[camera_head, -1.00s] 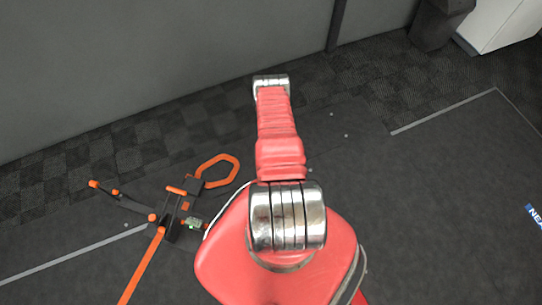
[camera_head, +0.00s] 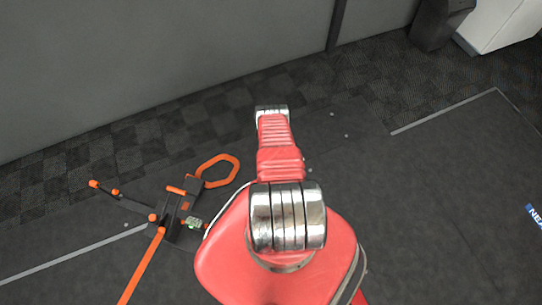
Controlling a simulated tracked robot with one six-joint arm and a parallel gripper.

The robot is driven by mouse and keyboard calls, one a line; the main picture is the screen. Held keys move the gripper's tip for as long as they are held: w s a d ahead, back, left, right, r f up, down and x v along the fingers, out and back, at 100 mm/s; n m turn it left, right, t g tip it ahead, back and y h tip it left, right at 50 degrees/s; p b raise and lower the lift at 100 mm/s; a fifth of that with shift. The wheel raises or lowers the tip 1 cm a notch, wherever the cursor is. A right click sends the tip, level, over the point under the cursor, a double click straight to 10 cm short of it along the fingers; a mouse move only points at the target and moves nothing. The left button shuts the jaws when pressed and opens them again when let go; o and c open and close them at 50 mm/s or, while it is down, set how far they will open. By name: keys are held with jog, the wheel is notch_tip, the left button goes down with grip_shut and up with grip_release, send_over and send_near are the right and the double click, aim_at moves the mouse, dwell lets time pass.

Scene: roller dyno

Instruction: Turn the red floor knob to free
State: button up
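I cannot make out the red floor knob in the head view; my arm covers the middle of the floor and may hide it. My red arm with silver joints reaches out from the bottom centre over the dark floor. Its far visible end is a silver joint just short of the checkered carpet strip. My gripper does not show beyond that joint, so its fingers and anything near them are hidden.
An orange and black frame (camera_head: 172,219) with a hexagonal loop and a long bar lies on the floor at left. A grey wall (camera_head: 160,70) runs along the back. A dark bin (camera_head: 436,24) and white cabinet (camera_head: 500,24) stand upper right.

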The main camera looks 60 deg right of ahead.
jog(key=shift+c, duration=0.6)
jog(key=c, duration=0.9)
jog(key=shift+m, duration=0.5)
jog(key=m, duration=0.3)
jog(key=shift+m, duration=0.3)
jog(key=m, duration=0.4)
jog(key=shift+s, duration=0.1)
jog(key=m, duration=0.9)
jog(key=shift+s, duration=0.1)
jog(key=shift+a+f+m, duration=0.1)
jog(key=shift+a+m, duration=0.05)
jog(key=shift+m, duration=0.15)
